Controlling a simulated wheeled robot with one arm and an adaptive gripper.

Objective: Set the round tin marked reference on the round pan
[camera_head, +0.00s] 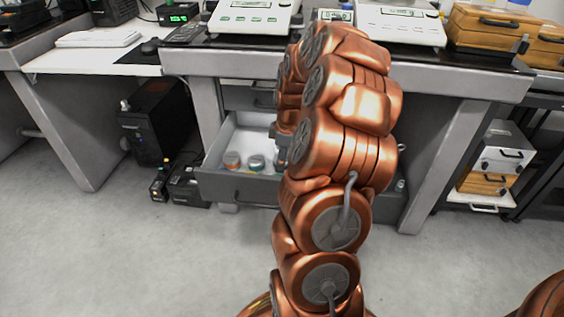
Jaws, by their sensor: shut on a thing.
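My gripper (283,153) is low at the open drawer (240,187), mostly hidden behind my copper arm. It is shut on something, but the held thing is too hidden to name. Two small round tins stand in the drawer to the left of my gripper: one with an orange-brown band (232,160) and a paler one (256,163). Their markings are too small to read, so I cannot tell which is marked reference. White balances stand on the table above, one at left (252,18) and one at right (400,24). No round pan can be made out; the frame's top edge cuts the balances.
The drawer juts out under the dark-topped table (460,62). Wooden cases (492,30) stand at the table's right end. A black computer case (158,120) and dark boxes (188,186) are on the floor at left. The floor in front is clear.

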